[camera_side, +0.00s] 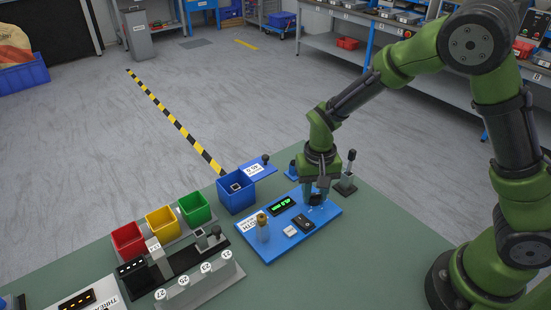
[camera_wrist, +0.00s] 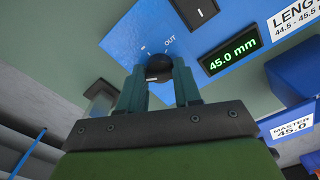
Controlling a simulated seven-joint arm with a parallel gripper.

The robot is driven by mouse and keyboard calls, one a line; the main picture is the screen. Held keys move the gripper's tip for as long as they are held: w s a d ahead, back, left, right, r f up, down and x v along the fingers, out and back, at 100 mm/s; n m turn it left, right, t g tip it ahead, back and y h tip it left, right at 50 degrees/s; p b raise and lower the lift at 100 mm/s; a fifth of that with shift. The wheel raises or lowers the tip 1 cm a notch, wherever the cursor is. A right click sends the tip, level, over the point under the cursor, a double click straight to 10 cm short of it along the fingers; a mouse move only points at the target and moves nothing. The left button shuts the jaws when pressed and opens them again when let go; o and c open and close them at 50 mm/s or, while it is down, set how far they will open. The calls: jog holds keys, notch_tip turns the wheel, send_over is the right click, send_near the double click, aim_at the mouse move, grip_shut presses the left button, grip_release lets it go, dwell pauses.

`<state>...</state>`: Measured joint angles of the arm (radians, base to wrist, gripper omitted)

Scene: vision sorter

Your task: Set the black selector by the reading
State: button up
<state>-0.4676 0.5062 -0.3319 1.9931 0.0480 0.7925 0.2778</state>
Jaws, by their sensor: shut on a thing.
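The black selector (camera_wrist: 158,67) is a round dark knob on the blue gauge panel (camera_wrist: 150,25). White marks and the word OUT are printed beside it; its pointer setting is hidden. My gripper (camera_wrist: 158,78) has one finger on each side of the knob and is shut on it. In the side view my gripper (camera_side: 316,196) points down at the panel's far right end, and the knob is mostly hidden. The green display (camera_wrist: 233,53) reads 45.0 mm. The length label (camera_wrist: 293,18) beside it gives 44.5 to 45.5.
A post with a yellowish top (camera_side: 263,230), a white button (camera_side: 290,231) and a black switch (camera_side: 304,222) stand on the panel. A blue bin (camera_side: 236,203) and red, yellow and green bins (camera_side: 195,209) are to the left. A dark stand (camera_side: 347,184) is close right of my gripper.

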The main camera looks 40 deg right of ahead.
aim_at(314, 194)
jog(key=o, duration=1)
jog(key=shift+o, duration=0.2)
notch_tip(314, 194, up, 17)
jog(key=s+d+r+n+t+y, duration=0.1)
jog(key=s+d+r+t, duration=0.1)
jog(key=s, duration=0.5)
jog(key=s+d+r+t+y, duration=0.1)
jog(key=s+d+r+t, duration=0.1)
jog(key=s+t, duration=0.3)
jog(key=shift+s+r+n, duration=0.4)
jog(key=shift+s+r, duration=0.3)
jog(key=shift+s, duration=0.25)
